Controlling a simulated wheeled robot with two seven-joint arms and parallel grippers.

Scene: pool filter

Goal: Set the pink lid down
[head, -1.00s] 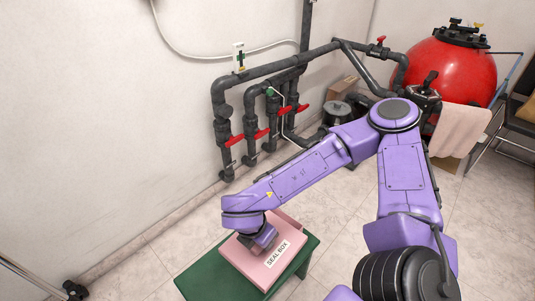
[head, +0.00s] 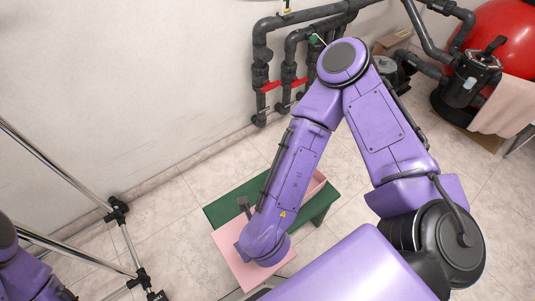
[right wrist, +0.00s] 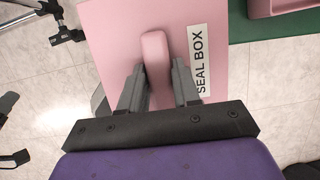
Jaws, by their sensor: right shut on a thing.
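The pink lid (head: 232,262) is a flat square plate with a white "SEAL BOX" label (right wrist: 201,60) and a raised pink handle (right wrist: 155,50). My right gripper (right wrist: 158,78) is shut on that handle. The open pink box (head: 317,184) stands on the green bench (head: 228,207), partly hidden by my right arm. Its corner also shows at the top right of the right wrist view (right wrist: 268,8). The lid is clear of the box, on its near left side, overlapping the bench's near edge in the head view. My left gripper is not in view.
A metal frame with black clamps (head: 118,210) stands at the left. Dark pipes with red valve handles (head: 270,86) run along the wall. A pump (head: 470,78) and a red tank (head: 500,30) are at the top right. Tiled floor around the bench is mostly open.

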